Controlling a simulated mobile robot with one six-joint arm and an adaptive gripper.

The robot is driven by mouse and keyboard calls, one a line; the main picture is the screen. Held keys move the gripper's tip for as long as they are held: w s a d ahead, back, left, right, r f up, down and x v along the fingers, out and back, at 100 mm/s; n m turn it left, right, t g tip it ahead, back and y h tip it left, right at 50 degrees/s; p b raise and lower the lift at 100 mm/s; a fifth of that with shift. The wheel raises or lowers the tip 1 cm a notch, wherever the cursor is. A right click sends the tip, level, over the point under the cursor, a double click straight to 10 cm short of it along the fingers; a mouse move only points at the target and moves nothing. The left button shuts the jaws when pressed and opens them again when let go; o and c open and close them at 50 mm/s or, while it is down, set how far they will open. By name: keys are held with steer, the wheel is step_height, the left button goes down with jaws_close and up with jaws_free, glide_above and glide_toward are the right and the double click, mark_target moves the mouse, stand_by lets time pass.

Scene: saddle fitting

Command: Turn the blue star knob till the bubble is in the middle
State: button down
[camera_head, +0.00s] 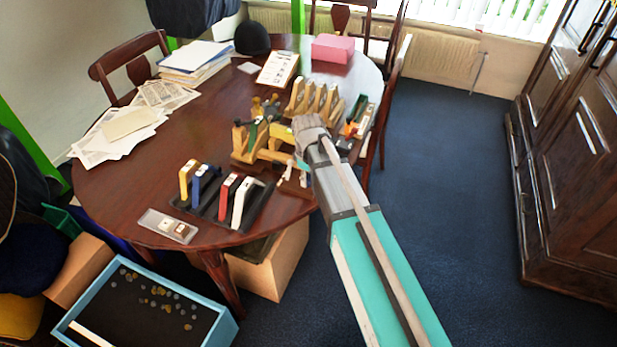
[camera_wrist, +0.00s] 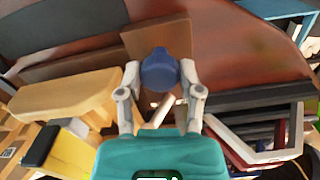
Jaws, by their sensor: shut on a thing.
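The blue star knob (camera_wrist: 160,70) is in the upper middle of the wrist view, between the two fingers of my gripper (camera_wrist: 160,78). The fingers touch it from both sides and are shut on it. In the head view my gripper (camera_head: 291,172) is low over the table by a wooden fixture (camera_head: 240,150); the knob cannot be made out there. The fixture's pale wooden arm (camera_wrist: 65,95) shows left of the knob in the wrist view. I cannot make out a bubble in either view.
A black rack (camera_head: 262,208) with yellow, blue, red and white frames stands in front of the fixture. More wooden stands (camera_head: 315,100) are behind it. Papers (camera_head: 120,125) and a pink box (camera_head: 333,48) lie on the round table (camera_head: 130,205). Carpet is open at right.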

steer(key=shift+n, duration=0.4)
steer(key=shift+c, duration=1.3)
jaws_free()
